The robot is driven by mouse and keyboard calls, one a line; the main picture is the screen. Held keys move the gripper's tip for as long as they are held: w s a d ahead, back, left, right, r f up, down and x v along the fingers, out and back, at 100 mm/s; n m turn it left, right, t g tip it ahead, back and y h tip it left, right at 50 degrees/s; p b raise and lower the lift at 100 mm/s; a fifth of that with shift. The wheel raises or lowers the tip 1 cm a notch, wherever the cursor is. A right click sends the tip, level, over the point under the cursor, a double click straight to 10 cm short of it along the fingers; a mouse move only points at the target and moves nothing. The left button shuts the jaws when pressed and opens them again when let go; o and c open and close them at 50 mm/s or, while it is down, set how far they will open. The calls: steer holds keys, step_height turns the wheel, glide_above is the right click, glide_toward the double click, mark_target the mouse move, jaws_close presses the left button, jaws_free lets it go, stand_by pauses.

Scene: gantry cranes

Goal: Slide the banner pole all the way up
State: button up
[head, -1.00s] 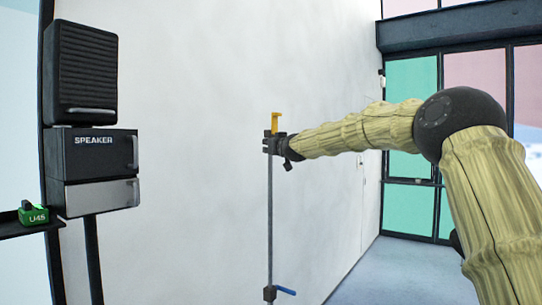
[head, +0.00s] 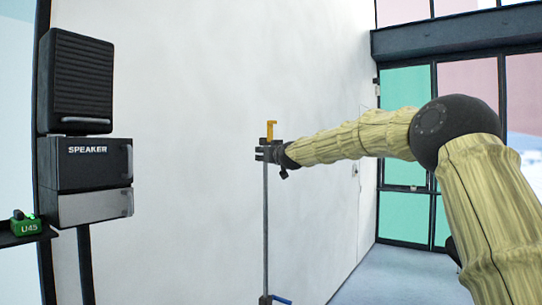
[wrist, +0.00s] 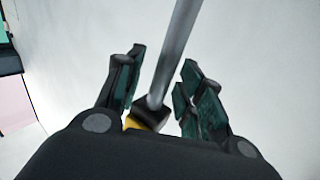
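The banner pole (head: 265,220) is a thin grey upright rod close to the white wall. A yellow hook (head: 271,130) is at its top, and a dark fitting with a blue lever (head: 281,300) is low on it. My gripper (head: 265,152) is at the pole's upper end, just below the yellow hook. In the wrist view the grey rod (wrist: 175,55) passes between the two fingers (wrist: 160,90), with a gap visible on both sides. A black collar (wrist: 152,110) and a bit of yellow sit deeper between the fingers, partly hidden by the gripper body.
A black speaker (head: 75,80) stands at the left above a box labelled SPEAKER (head: 90,165). A green U45 device (head: 26,225) sits on a dark shelf (head: 28,239). Windows with green and pink panes (head: 405,95) are at the right. Blue floor (head: 400,275) is clear there.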

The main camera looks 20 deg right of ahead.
steer(key=s, duration=1.1)
steer(key=shift+s+d, duration=0.35)
steer(key=shift+s, duration=0.05)
